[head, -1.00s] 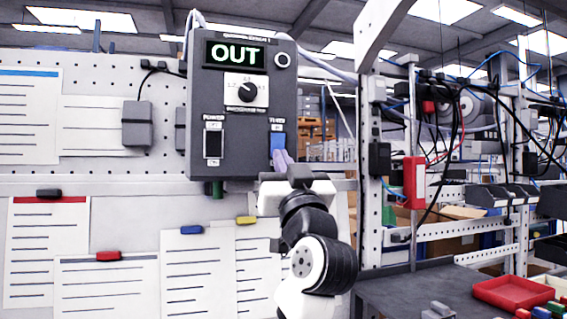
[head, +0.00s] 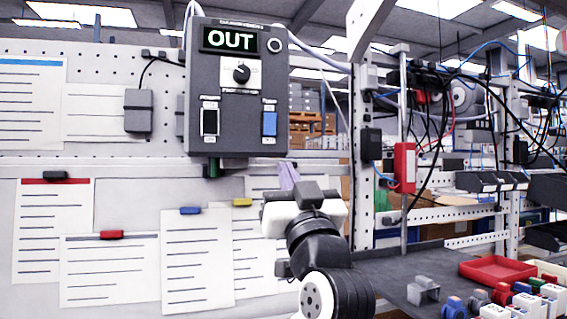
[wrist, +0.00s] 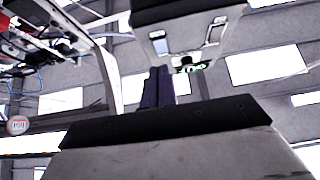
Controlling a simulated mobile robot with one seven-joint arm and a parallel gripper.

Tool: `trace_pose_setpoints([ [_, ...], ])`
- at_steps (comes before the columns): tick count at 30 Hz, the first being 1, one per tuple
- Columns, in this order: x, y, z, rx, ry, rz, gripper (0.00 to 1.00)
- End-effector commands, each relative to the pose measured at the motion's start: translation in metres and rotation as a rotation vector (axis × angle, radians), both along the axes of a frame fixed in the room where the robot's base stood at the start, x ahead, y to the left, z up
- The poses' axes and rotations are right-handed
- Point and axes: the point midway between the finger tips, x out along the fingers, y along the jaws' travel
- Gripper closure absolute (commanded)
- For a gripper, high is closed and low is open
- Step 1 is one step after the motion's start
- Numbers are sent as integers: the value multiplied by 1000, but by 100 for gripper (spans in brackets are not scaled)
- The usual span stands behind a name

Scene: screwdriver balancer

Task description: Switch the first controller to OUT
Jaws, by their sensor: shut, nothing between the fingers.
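The controller (head: 272,88) is a dark grey box on the pegboard in the head view. Its display (head: 230,39) reads OUT in green letters. Below the display is a black round knob (head: 241,73). A black rocker (head: 209,121) sits at its lower left and a blue switch (head: 269,124) at its lower right. My gripper (head: 287,174) is shut and empty, its purple fingers pointing up just below the box's lower right corner, apart from the blue switch. In the wrist view the shut fingers (wrist: 157,88) point toward the box, seen from below.
Paper sheets (head: 190,262) hang under coloured magnets on the board. A red box (head: 404,167) is on the rack post to the right. A red tray (head: 497,270) and several small parts lie on the bench at lower right.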

Motion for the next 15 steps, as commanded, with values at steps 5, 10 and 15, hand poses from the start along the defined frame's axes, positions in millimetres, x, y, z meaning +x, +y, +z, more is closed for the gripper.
trace_pose_setpoints([
  [5,-12,-4,-16,0,-1,-1,100],
  [10,-15,-5,-18,0,-1,1,100],
  [15,-15,-5,-18,0,-1,0,100],
])
